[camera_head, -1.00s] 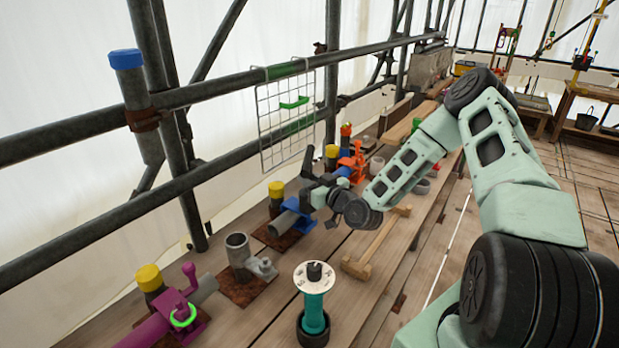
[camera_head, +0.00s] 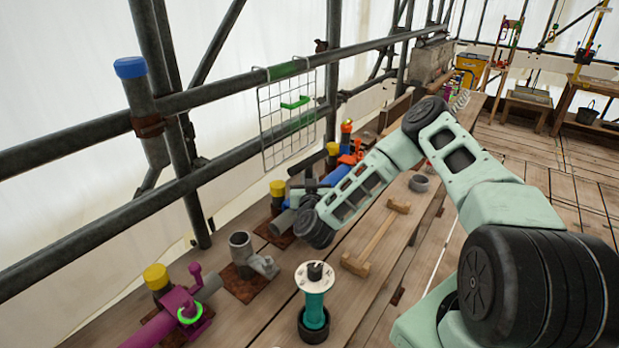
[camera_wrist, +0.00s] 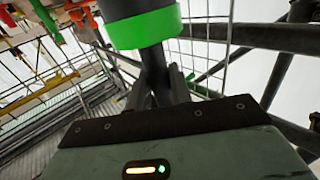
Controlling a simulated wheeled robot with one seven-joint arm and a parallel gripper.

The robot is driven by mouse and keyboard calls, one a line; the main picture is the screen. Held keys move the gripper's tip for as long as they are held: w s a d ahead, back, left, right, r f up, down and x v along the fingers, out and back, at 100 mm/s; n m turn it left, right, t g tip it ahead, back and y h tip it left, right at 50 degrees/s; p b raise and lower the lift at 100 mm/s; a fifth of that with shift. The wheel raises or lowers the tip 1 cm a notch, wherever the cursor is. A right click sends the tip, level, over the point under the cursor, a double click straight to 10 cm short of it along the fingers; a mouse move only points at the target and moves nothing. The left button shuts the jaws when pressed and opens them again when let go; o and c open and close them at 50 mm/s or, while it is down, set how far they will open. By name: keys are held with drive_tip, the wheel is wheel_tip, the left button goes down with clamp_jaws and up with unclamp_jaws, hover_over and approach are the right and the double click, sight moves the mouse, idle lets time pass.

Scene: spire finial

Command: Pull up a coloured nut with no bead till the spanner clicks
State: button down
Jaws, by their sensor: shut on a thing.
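My gripper (camera_head: 310,188) is over the bench, in front of the blue coupler (camera_head: 333,177), which my arm partly hides. In the wrist view its fingers (camera_wrist: 158,88) are shut on the spanner, a dark round handle with a bright green band (camera_wrist: 145,28). A dark bar at the gripper also shows in the head view (camera_head: 308,160). I cannot tell whether the spanner touches a nut. The purple coupler (camera_head: 165,325) at the near left carries a green ring (camera_head: 190,313). An orange coupler (camera_head: 352,156) stands beyond the blue one. The nuts near my gripper are hidden.
A grey coupler (camera_head: 242,255) and a teal post with a white disc (camera_head: 314,300) stand on the near bench. A wooden piece (camera_head: 375,240) lies to their right. Scaffold tubes (camera_head: 190,95) and a hanging wire grid (camera_head: 288,115) are close behind my gripper.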

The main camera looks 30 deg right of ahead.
sight(310, 159)
drive_tip(key=shift+r+p, duration=2.9)
drive_tip(key=shift+r, duration=0.95)
drive_tip(key=shift+f, duration=0.1)
